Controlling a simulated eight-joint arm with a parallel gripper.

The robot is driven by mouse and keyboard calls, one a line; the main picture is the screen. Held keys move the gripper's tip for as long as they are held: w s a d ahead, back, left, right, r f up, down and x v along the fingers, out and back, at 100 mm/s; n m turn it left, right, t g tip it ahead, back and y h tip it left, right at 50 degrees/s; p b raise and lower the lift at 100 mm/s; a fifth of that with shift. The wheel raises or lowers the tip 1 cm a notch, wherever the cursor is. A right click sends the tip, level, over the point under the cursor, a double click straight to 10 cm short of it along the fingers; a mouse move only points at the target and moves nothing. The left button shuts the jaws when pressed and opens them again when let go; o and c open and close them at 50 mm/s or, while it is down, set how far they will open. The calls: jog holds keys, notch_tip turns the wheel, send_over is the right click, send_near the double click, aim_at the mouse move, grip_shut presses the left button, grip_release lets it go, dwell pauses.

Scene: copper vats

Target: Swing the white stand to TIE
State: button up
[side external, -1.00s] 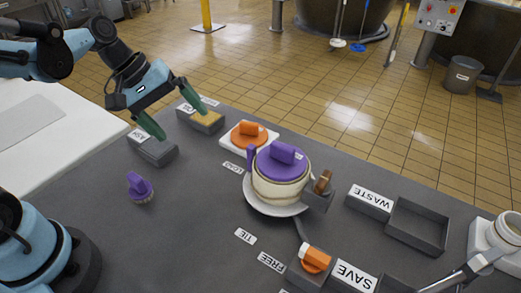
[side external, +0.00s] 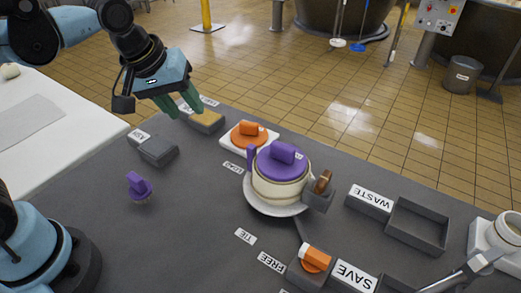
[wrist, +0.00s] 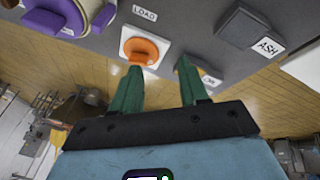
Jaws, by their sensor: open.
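The white stand (side external: 262,205) is a round white dish on the dark table. A cream pot (side external: 279,188) with a purple lid (side external: 283,160) sits on it. A purple post (side external: 250,157) rises at its left edge, near the LOAD label (side external: 233,168). The TIE label (side external: 245,236) lies in front of the stand, with the FREE label (side external: 272,262) farther right. My gripper (side external: 186,108) is open and empty, above the table's far left, away from the stand. In the wrist view, its green fingers (wrist: 158,68) are apart and the purple lid (wrist: 52,14) shows at top left.
An orange-topped piece (side external: 249,134) on a white base stands between my gripper and the stand. The ASH box (side external: 158,150), a yellow-topped box (side external: 206,120) and a small purple piece (side external: 139,187) are at left. The WASTE tray (side external: 418,226) and SAVE block (side external: 356,275) are right.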

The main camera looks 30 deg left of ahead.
aim_at(252, 158)
jog(key=w+d+n+g, duration=0.1)
jog(key=w+d+n, duration=0.1)
jog(key=d+n, duration=0.1)
jog(key=w+d+n+g, duration=0.2)
jog(key=d+n, duration=0.2)
jog(key=w+d+n+g, duration=0.1)
jog(key=w+d+n, duration=0.1)
jog(key=d+n, duration=0.2)
jog(key=shift+f+g+y, duration=0.3)
jog(key=shift+f, duration=0.05)
jog(key=shift+n, duration=0.3)
notch_tip(252, 158, down, 12)
jog(key=shift+d+f, duration=0.1)
jog(key=shift+c, duration=0.2)
grip_shut()
